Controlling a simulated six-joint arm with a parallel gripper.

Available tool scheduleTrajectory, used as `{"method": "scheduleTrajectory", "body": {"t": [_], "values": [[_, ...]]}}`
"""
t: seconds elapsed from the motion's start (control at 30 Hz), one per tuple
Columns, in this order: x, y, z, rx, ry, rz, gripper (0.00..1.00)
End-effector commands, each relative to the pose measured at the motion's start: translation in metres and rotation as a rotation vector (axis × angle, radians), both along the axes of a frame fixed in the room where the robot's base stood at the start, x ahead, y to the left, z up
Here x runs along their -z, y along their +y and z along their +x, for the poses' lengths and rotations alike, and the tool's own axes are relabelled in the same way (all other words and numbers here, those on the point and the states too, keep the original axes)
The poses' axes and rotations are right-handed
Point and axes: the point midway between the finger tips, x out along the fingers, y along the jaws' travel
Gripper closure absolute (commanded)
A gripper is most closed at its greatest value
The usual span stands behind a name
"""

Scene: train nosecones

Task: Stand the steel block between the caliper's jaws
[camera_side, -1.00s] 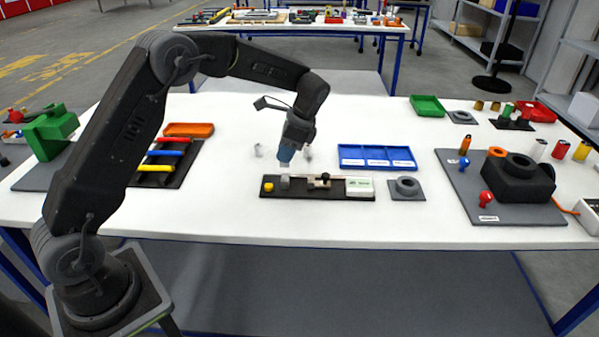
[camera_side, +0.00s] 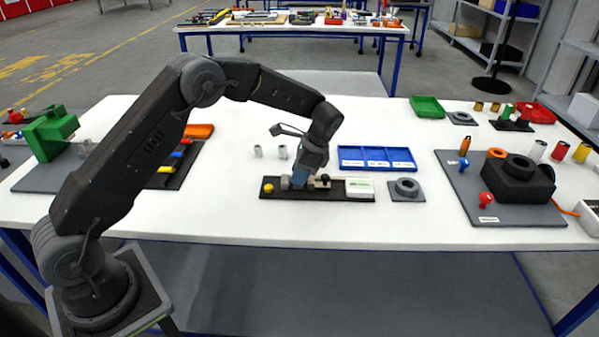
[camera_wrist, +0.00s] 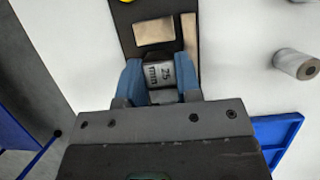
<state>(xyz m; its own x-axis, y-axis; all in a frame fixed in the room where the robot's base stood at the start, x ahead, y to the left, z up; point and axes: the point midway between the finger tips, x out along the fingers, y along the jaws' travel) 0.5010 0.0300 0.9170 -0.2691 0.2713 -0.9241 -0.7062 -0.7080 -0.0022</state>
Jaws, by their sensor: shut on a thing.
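My gripper (camera_wrist: 160,80) has blue fingers and is shut on the steel block (camera_wrist: 159,75), a grey piece marked "25 mm". In the side view my gripper (camera_side: 300,183) is low over the caliper's dark board (camera_side: 355,195). A tan caliper jaw (camera_wrist: 154,31) lies just beyond the block in the wrist view, with a small dark gap between. The caliper's beam (camera_wrist: 190,38) runs along the board beside it. The sliding part (camera_side: 321,183) shows just right of my gripper. The block's underside is hidden, so I cannot tell whether it touches the board.
A yellow knob (camera_side: 268,188) is at the board's left end and a white box (camera_side: 360,189) at its right. Grey cylinders (camera_side: 258,151) (camera_side: 282,152) stand behind. A blue tray (camera_side: 377,158) and a grey ring on a pad (camera_side: 407,187) are to the right.

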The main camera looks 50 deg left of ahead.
Motion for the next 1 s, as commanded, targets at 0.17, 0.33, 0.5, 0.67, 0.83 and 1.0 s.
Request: {"method": "scheduleTrajectory", "body": {"t": [0.17,0.33,0.5,0.67,0.83,1.0], "values": [[0.001,0.0,0.0,0.0,0.001,0.001,0.55],[0.001,0.0,0.0,0.0,0.001,0.001,0.43],[0.001,0.0,0.0,0.0,0.0,0.0,0.43],[-0.008,-0.002,0.002,0.001,-0.003,0.0,0.43],[-0.037,-0.01,0.011,0.001,-0.005,-0.001,0.43],[-0.071,-0.021,0.021,0.001,-0.004,0.0,0.43]]}}
